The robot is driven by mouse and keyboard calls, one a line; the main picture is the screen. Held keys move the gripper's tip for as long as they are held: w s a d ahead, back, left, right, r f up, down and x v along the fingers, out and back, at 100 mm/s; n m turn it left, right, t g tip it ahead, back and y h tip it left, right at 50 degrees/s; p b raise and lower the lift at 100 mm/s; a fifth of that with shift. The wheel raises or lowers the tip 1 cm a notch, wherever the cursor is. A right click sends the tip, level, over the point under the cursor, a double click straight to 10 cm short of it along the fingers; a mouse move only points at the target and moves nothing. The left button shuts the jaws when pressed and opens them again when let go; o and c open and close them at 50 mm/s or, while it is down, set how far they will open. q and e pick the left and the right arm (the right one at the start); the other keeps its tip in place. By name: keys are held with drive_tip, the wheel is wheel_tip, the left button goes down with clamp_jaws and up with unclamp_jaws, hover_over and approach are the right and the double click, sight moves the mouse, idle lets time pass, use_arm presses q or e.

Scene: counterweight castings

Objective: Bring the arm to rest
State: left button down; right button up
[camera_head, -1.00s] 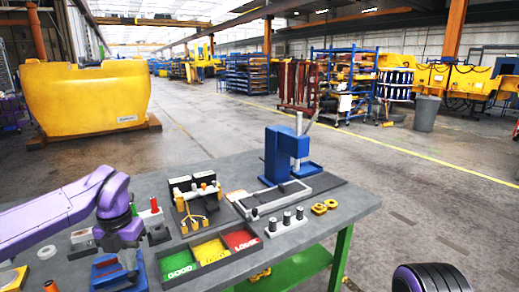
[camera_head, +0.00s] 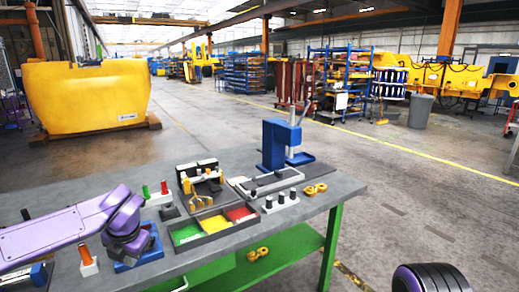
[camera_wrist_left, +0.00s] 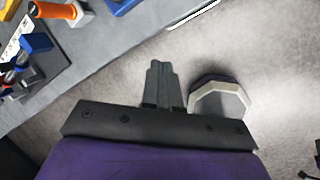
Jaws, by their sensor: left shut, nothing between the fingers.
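My left arm (camera_head: 70,232), purple, comes in from the left over the near left part of the grey bench. Its bent joint stands in front of a blue fixture in the head view, and the fingers cannot be made out there. In the left wrist view my left gripper (camera_wrist_left: 159,66) shows its grey fingers together with nothing between them. The bare grey floor lies behind the fingertips, and the bench edge runs across the upper left. My right gripper is not in view.
The bench (camera_head: 335,188) carries a blue press (camera_head: 279,150), a tray with green, yellow and red compartments (camera_head: 211,224), a rack (camera_head: 199,174) and yellow parts (camera_head: 315,188).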

use_arm(q)
drive_tip(key=s+d+f+m+t+b, duration=0.1)
drive_tip(key=s+d+f+m, duration=0.2)
drive_tip(key=f+m, duration=0.35)
drive_tip(key=s+d+f+m+t+y, duration=0.1)
drive_tip(key=s+d+f+m+t, duration=0.2)
drive_tip(key=f, duration=0.6)
drive_tip(key=s+d+f+m+b, duration=0.1)
drive_tip(key=s+d+f+m, duration=0.2)
drive_tip(key=f+m, duration=0.4)
drive_tip(key=s+a+f+m+g, duration=0.1)
drive_tip(key=s+a+f+m, duration=0.1)
drive_tip(key=s, duration=0.6)
drive_tip(key=s+a+f+m+g+b, duration=0.1)
drive_tip(key=s+a+f+m, duration=0.1)
drive_tip(key=s+f+m, duration=0.3)
drive_tip(key=s+a+f+m+g+b, duration=0.1)
drive_tip(key=s+a+f+m, duration=0.2)
drive_tip(key=s, duration=0.9)
wheel_tip(320, 180, down, 4)
drive_tip(key=shift+s+r+m, duration=0.15)
drive_tip(key=shift+m, duration=0.2)
drive_tip(key=shift+d, duration=0.1)
